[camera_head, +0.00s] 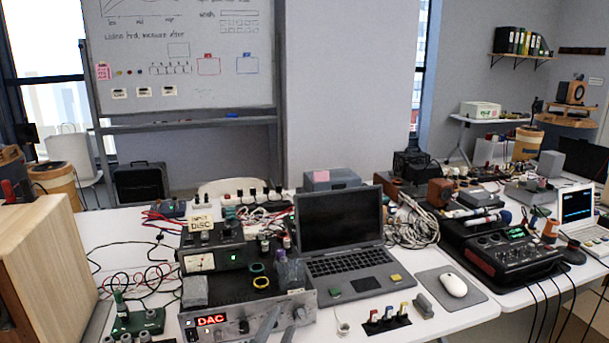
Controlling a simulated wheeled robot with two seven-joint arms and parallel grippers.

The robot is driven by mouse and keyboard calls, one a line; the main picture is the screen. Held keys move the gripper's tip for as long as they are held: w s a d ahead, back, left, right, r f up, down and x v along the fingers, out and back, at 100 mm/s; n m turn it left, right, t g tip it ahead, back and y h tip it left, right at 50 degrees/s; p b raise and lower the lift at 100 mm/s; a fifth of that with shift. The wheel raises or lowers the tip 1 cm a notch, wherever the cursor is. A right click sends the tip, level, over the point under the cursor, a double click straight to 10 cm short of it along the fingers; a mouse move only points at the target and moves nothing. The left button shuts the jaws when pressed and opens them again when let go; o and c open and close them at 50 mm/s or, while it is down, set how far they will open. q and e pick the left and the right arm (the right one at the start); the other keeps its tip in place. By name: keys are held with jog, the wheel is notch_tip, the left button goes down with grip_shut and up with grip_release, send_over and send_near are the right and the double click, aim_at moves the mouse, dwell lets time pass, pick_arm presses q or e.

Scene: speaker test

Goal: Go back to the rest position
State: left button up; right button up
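My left gripper (280,320) shows only as two grey fingertips at the bottom edge, in front of the DAC unit (245,323). The fingertips are apart with nothing seen between them, so it looks open. The rest of the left arm is out of view. My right gripper is not in view. The DAC unit has a lit red display and sits at the front of the white table (385,333).
An open laptop (350,268) stands behind and right of the fingertips. A mouse (453,285) lies on a grey pad. A black mixer (505,250) is further right. A wooden speaker cabinet (45,260) fills the left edge. Cables clutter the table.

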pick_arm(q)
jog(key=s+a+f+n+g+y, duration=0.2)
jog(key=s+a+f+n+g, duration=0.2)
jog(key=s+a+f, duration=0.35)
jog(key=s+a+f+n+g+y, duration=0.25)
jog(key=s+a+f+n, duration=0.2)
jog(key=s+f, duration=0.45)
jog(key=s+a+f+n+g, duration=0.2)
jog(key=s+g, duration=0.2)
jog(key=s, duration=0.8)
jog(key=s+a+f+n+g, duration=0.2)
jog(key=s+a+g, duration=0.1)
jog(key=s, duration=0.9)
jog(key=d+x, duration=0.3)
jog(key=x, duration=1.6)
jog(key=s+d+f+t+h, duration=0.1)
jog(key=s+f+t, duration=0.1)
jog(key=f, duration=1.4)
jog(key=shift+s+d+f+t, duration=0.3)
jog(key=shift+s+d+t, duration=0.05)
jog(key=shift+s, duration=0.3)
jog(key=shift+m+h, duration=0.25)
